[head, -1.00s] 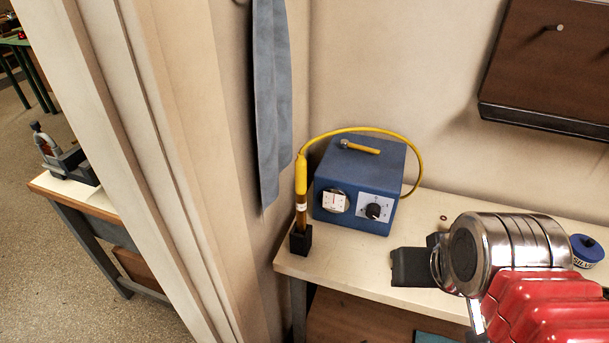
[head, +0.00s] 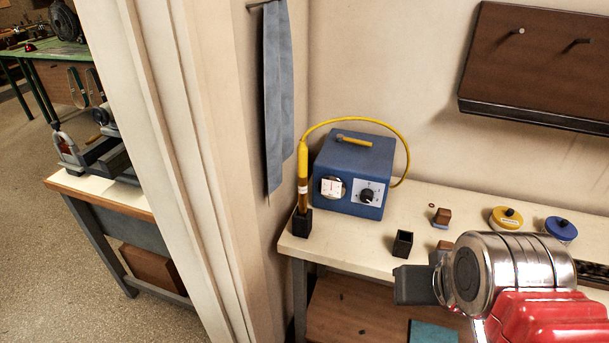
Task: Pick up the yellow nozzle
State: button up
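A slim yellow piece with a brass-coloured end (head: 352,140) lies on top of a blue box (head: 348,172); I take it for the yellow nozzle, though it could be a handle. A yellow-handled tool (head: 303,172) stands upright in a small black holder (head: 301,222) at the bench's left end, and a yellow cable (head: 372,123) joins it to the box. My gripper (head: 414,285) shows as a dark block at the end of my silver wrist, right of and nearer than the box, apart from both yellow pieces. Its finger gap is hidden.
An empty-looking black cup (head: 403,244) stands on the bench (head: 340,250) just beyond my gripper. A wall post (head: 190,150) rises left of the bench.

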aim_at(302, 150)
jog(key=k, duration=0.5)
jog(key=u, duration=1.2)
jog(key=i, duration=1)
jog(key=u, duration=0.05)
